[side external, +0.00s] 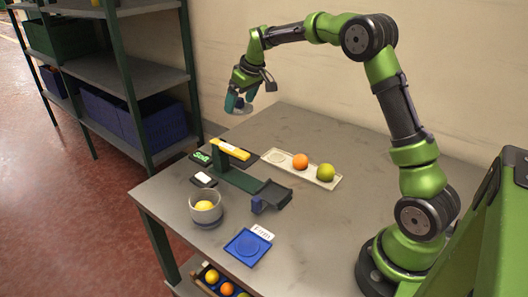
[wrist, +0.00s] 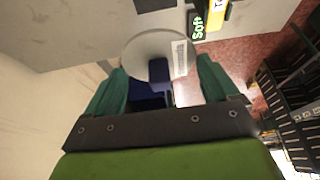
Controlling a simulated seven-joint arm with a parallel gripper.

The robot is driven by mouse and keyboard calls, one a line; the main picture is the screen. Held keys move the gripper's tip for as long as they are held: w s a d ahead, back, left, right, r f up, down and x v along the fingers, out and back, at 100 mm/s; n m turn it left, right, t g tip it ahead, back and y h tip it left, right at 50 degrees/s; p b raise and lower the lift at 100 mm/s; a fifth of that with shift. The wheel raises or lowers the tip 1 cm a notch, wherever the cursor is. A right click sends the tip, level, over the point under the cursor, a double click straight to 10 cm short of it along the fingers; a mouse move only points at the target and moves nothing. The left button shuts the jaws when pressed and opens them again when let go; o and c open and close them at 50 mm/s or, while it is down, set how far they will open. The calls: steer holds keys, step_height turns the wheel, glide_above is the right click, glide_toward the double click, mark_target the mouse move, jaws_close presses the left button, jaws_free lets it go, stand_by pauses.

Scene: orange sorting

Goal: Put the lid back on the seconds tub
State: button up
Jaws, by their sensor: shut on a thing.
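My gripper (side external: 238,101) is raised in the air beyond the far left edge of the table. It is shut on a round, see-through lid (wrist: 150,45) with a dark blue knob (wrist: 158,71) between the teal fingers. In the side view the lid (side external: 244,109) shows only as a small pale disc under the fingers.
A green stand (side external: 235,178) with a yellow bar (side external: 231,149) stands behind the tub, near the "Soft" sign (side external: 200,158). A pale tray (side external: 323,183) holds an orange and a green fruit. A blue square tray (side external: 247,248) lies in front. Shelving (side external: 125,75) stands left.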

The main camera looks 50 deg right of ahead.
steer(key=s+a+n+y, duration=0.1)
steer(key=s+a+n, duration=0.2)
steer(key=a, duration=1.1)
steer(key=shift+r, duration=0.4)
steer(key=s+a+n, duration=0.1)
steer(key=s+a, duration=0.2)
steer(key=a, duration=0.2)
steer(key=s+a+n+y, duration=0.1)
steer(key=s+a, duration=0.2)
steer(key=a, duration=0.2)
steer(key=shift+s+a+f+n, duration=0.15)
steer(key=shift+a+f+n, duration=0.05)
steer(key=shift+a+n, duration=0.2)
steer(key=shift+g, duration=0.3)
steer(key=shift+s+a+f, duration=0.1)
steer(key=shift+a+f, duration=0.05)
steer(key=shift+f, duration=2.75)
steer(key=shift+s+a+f, duration=0.1)
steer(key=shift+f, duration=2.75)
steer(key=shift+f, duration=0.1)
steer(key=o, duration=0.8)
steer(key=shift+r, duration=3.5)
